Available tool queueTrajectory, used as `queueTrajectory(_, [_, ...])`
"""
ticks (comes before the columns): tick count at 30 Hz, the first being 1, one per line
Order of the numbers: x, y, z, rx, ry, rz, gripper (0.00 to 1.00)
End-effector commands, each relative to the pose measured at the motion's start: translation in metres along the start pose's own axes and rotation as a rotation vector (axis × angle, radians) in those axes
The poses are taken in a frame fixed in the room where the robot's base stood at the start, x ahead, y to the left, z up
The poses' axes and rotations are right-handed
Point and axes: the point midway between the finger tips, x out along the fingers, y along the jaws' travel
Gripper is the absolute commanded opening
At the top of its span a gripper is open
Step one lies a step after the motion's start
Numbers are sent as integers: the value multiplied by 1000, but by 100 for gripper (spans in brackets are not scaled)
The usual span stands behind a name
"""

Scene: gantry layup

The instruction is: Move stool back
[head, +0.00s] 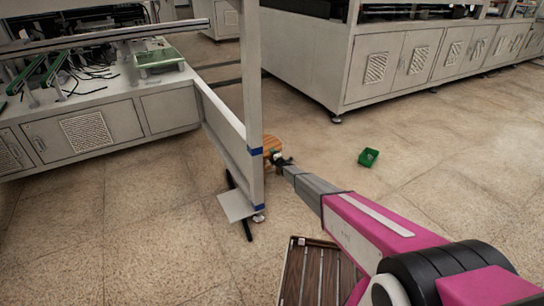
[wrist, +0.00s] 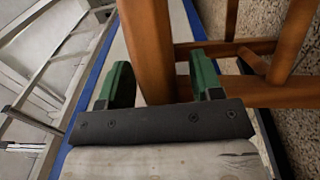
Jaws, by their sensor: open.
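The wooden stool (head: 270,145) is mostly hidden behind the grey gantry post in the head view; only a bit of its orange-brown wood shows. In the wrist view, a thick stool leg (wrist: 147,40) stands between the two green fingers of my gripper (wrist: 160,64), with rungs and another leg to the right. The fingers are apart, one on each side of the leg; I cannot tell whether either touches it. In the head view my gripper (head: 280,159) is small and dark, right at the stool.
The grey gantry post (head: 252,90) with blue tape stands just left of the stool. A slatted wooden piece (head: 318,275) is near my arm. Grey machine cabinets (head: 385,65) line the back.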

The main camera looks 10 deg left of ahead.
Motion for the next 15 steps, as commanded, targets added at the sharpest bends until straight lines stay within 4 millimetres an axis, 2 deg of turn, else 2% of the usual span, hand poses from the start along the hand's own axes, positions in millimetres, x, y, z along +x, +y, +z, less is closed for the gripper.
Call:
queueTrajectory(8, [-28, 2, -1, 0, 0, 0, 59])
queueTrajectory(15, [-74, 1, -2, 0, 0, -1, 59])
